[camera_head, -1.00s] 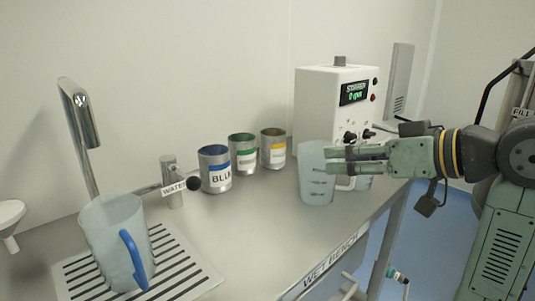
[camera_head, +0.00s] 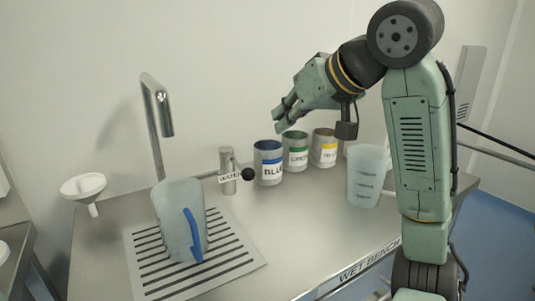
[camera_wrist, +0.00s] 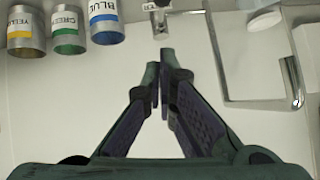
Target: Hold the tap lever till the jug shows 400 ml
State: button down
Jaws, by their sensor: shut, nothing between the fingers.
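The clear jug (camera_head: 172,228) with a blue handle stands upright on the slotted drain grid, below the tall chrome spout (camera_head: 158,115). Its level and markings cannot be read. The tap (camera_head: 228,172) has a "WATER" label and a lever ending in a black knob (camera_head: 248,174), right of the jug. My gripper (camera_head: 279,122) is shut and empty, above and a little right of the knob, apart from it. In the wrist view, the fingertips (camera_wrist: 163,52) meet below the tap body, with the bent chrome spout (camera_wrist: 291,75) to the right.
Blue (camera_head: 268,163), green (camera_head: 295,152) and yellow (camera_head: 324,148) labelled cans stand right of the tap, near my gripper. A white funnel (camera_head: 84,188) is at the left. The bench front (camera_head: 300,245) is clear.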

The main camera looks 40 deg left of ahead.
jog(key=p, duration=0.2)
send_near(240, 167)
notch_tip(240, 167, up, 2)
jog(key=w+a, duration=0.2)
jog(key=f, duration=0.3)
jog(key=shift+s+a+f+p, duration=0.15)
jog(key=shift+a+f+p, duration=0.1)
jog(key=shift+a+p, duration=0.15)
jog(key=shift+f, duration=0.15)
jog(key=b, duration=0.1)
jog(key=y+b, duration=0.1)
jog(key=shift+d+f+b, duration=0.2)
jog(key=shift+f+b, duration=0.1)
